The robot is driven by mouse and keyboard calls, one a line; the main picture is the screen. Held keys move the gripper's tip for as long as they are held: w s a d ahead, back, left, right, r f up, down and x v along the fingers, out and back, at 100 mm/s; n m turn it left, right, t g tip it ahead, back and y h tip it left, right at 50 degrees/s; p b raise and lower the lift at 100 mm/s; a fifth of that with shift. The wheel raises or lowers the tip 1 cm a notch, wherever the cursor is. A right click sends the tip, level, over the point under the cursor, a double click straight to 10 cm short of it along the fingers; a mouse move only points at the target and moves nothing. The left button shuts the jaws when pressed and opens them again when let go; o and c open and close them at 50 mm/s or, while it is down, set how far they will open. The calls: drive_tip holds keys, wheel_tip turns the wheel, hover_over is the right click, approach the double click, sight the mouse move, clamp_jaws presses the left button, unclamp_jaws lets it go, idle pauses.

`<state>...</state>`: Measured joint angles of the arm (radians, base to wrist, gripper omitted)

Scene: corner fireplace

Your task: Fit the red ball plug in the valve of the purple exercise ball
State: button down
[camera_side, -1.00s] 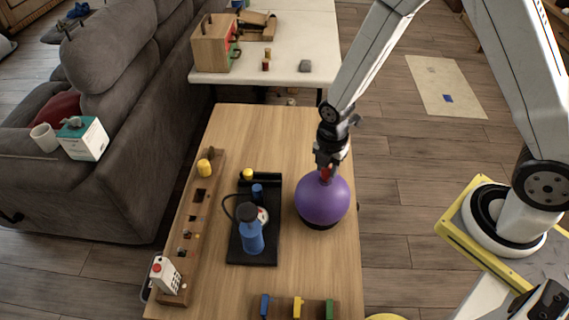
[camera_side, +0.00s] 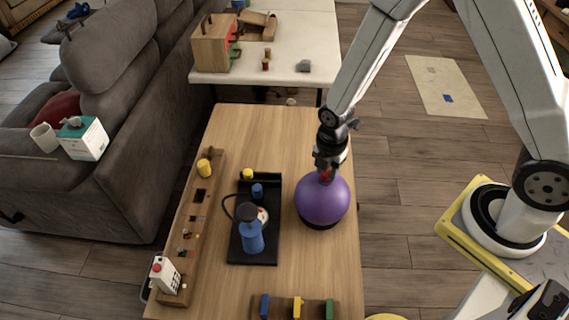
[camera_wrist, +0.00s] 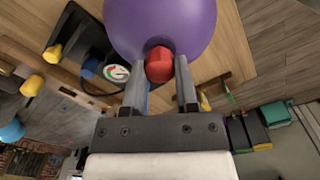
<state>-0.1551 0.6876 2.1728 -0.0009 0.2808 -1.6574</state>
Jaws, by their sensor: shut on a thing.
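The purple exercise ball (camera_side: 322,203) sits on a dark ring base near the right edge of the wooden table. It fills the top of the wrist view (camera_wrist: 160,25). The red ball plug (camera_wrist: 159,65) is between the fingertips of my gripper (camera_wrist: 160,82), up against the ball's surface. In the side view my gripper (camera_side: 326,172) points down at the top of the ball, with a bit of the red plug (camera_side: 326,176) showing. My gripper is shut on the plug. The valve is hidden behind the plug, so I cannot tell how deep the plug sits.
A black tray (camera_side: 236,256) with a blue pump (camera_side: 251,236) and gauge stands left of the ball. A long wooden board (camera_side: 176,262) with a yellow knob (camera_side: 204,167) lies further left. A rack (camera_side: 283,306) of coloured pieces is at the front. The table's far end is clear.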

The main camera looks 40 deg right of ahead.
drive_tip(key=shift+f, duration=0.5)
idle(0.4)
drive_tip(key=shift+c, duration=1.4)
unclamp_jaws()
drive_tip(key=shift+r, duration=0.1)
drive_tip(key=shift+r, duration=3.8)
drive_tip(key=shift+r, duration=0.1)
drive_tip(key=s+d+r+m+t, duration=0.1)
drive_tip(key=s+d+r+m, duration=0.1)
drive_tip(key=m, duration=0.8)
drive_tip(key=s+d+r+m+t, duration=0.1)
drive_tip(key=s+d+r+m, duration=0.2)
drive_tip(key=m, duration=0.7)
wheel_tip(320, 180, up, 2)
drive_tip(key=shift+s+d+r+m+t, duration=0.15)
drive_tip(key=shift+s+r+m+t, duration=0.2)
drive_tip(key=shift+s, duration=0.2)
